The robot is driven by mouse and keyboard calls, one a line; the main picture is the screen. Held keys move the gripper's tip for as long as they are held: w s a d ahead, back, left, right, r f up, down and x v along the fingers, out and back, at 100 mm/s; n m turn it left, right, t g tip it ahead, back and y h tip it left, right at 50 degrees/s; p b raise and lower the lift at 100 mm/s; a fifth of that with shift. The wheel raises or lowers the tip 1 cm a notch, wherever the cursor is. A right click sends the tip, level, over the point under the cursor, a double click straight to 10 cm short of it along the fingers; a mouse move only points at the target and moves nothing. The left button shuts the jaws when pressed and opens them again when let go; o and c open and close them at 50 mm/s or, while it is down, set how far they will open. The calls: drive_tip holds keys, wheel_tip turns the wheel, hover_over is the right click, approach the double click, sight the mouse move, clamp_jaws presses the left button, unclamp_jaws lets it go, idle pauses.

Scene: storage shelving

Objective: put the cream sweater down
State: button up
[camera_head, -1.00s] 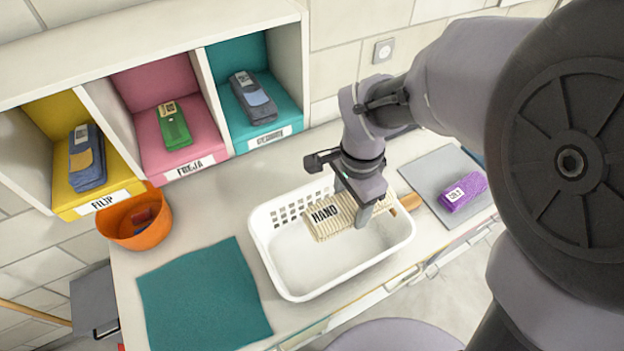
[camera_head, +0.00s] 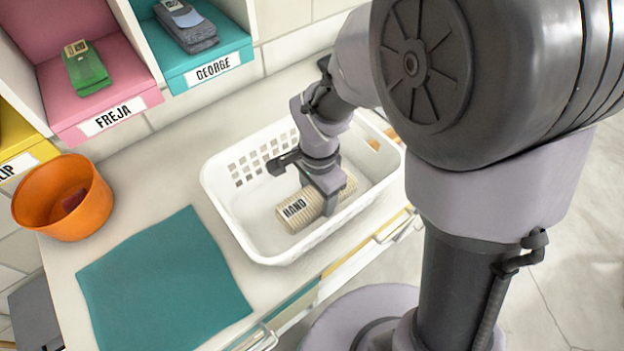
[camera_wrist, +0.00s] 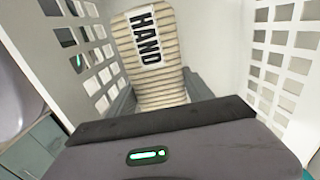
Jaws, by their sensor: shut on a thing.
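The cream sweater (camera_head: 299,209) is a ribbed, rolled bundle with a white label reading HAND. It is inside the white laundry basket (camera_head: 226,200), low and close to the basket floor; I cannot tell whether it touches the floor. My gripper (camera_head: 328,203) reaches down into the basket and is shut on the sweater. In the wrist view the sweater (camera_wrist: 158,85) sits between the two grey fingers, label facing up, with the basket's perforated walls (camera_wrist: 270,55) on both sides. The sweater's far end is partly hidden by my gripper.
A teal mat (camera_head: 165,285) lies flat and bare on the counter left of the basket. An orange bowl (camera_head: 62,200) stands at the far left with something reddish inside.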

sight(317, 205)
wheel_tip(317, 205, down, 4)
drive_tip(key=shift+f+b, duration=0.25)
drive_tip(key=shift+b, duration=0.45)
drive_tip(key=shift+f, duration=0.2)
drive_tip(key=o, duration=1.4)
drive_tip(key=shift+r, duration=0.1)
